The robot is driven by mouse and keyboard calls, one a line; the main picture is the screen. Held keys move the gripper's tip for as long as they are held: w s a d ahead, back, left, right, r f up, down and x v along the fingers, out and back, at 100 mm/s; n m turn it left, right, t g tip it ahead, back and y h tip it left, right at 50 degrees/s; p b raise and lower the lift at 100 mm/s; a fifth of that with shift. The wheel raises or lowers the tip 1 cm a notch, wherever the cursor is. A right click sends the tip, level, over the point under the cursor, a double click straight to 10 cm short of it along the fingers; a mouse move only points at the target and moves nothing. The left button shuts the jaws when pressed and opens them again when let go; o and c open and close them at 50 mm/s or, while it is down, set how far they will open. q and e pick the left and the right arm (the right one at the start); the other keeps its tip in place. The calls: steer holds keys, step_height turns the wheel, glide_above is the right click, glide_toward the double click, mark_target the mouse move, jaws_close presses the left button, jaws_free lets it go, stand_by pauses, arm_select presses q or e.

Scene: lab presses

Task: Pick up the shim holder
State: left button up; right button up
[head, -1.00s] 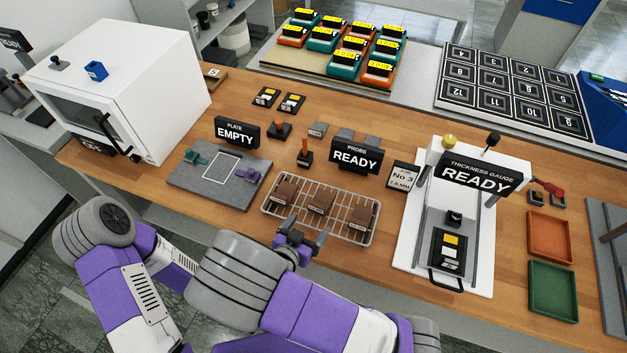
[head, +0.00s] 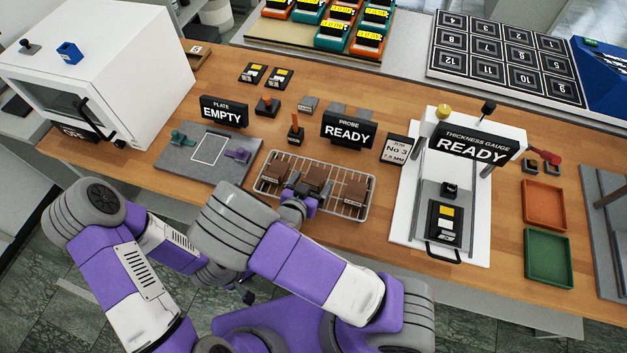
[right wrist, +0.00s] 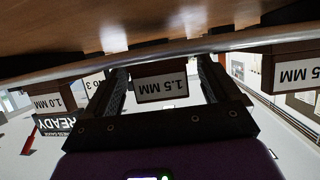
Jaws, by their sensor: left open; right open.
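Three brown shim holders stand in a row on a wire rack (head: 356,212): left (head: 274,172), middle (head: 314,176) and right (head: 355,189). My right gripper (head: 299,187) is open at the rack's front, at the middle holder, partly covering it. Other labelled holders show at left (right wrist: 47,101) and right (right wrist: 291,76). My left gripper (head: 246,296) is open and empty, low in front of the table.
A grey plate fixture (head: 185,163) lies left of the rack. The PROBE READY sign (head: 347,130) stands behind it. The thickness gauge (head: 470,150) stands to the right, beyond a job card (head: 396,149). Orange (head: 545,204) and green (head: 549,258) trays lie further right.

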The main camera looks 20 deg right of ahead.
steer(key=c, duration=1.1)
